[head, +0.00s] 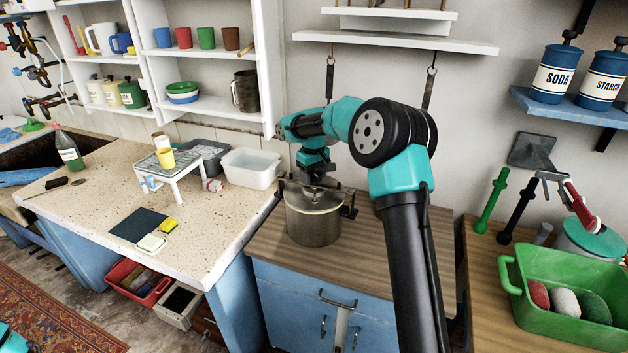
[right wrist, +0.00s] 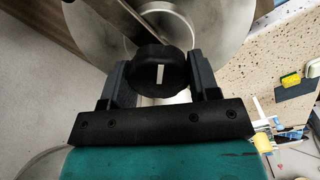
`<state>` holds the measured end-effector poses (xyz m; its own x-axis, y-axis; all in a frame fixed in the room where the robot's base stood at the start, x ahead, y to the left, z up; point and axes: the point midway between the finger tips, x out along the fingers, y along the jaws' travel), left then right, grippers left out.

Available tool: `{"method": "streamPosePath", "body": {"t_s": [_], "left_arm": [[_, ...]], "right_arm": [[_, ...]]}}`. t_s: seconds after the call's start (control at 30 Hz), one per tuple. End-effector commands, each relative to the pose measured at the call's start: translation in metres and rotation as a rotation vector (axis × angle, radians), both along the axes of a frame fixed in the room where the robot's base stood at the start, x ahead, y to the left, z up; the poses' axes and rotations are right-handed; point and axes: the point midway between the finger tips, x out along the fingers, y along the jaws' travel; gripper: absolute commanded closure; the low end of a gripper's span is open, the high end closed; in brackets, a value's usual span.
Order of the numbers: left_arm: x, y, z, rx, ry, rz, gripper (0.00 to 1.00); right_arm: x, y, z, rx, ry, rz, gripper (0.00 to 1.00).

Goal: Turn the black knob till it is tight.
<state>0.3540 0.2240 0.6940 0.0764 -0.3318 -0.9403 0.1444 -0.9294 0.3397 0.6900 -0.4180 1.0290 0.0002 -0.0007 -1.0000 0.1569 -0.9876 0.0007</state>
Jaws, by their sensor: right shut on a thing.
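The black knob (right wrist: 150,83) shows in the right wrist view, round, with a white upright mark on its face. It sits over the metal lid (right wrist: 215,25) of a pot, beside a flat metal bar (right wrist: 118,18). My right gripper (right wrist: 161,70) is shut on the knob, one finger on each side. In the head view, the metal pot (head: 313,228) stands on the wooden-topped cabinet, and my right gripper (head: 318,180) points down over its lid. The knob is too small and covered to make out there. Only a teal bit of my left arm shows at the lower left corner; its gripper is out of view.
The wooden cabinet top (head: 375,255) is clear around the pot. A white tub (head: 250,168) stands on the speckled counter to the left. A white shelf (head: 395,38) hangs above my right arm.

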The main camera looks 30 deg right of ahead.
Motion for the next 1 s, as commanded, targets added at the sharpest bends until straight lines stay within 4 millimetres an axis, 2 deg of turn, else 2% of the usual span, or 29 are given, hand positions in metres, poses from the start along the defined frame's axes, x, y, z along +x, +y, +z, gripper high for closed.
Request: {"method": "streamPosePath", "body": {"t_s": [0.5,0.63,0.87,0.9,1.0], "left_arm": [[0.0,0.0,0.0,0.0,0.0,0.0,0.63],[0.0,0.0,0.0,0.0,0.0,0.0,0.63],[0.0,0.0,0.0,0.0,0.0,0.0,0.63],[0.0,0.0,0.0,0.0,0.0,0.0,0.63],[0.0,0.0,0.0,0.0,0.0,0.0,0.63]], "right_arm": [[0.0008,0.0019,0.0001,0.002,-0.002,-0.476,0.56],[0.0009,0.0022,0.0,0.002,-0.002,-0.543,0.56],[0.0009,0.0026,-0.0003,0.003,-0.001,-0.549,0.56],[0.001,0.0027,-0.0004,0.002,-0.001,-0.549,0.41],[0.0008,0.0024,-0.0003,0.002,-0.001,-0.548,0.31]]}}
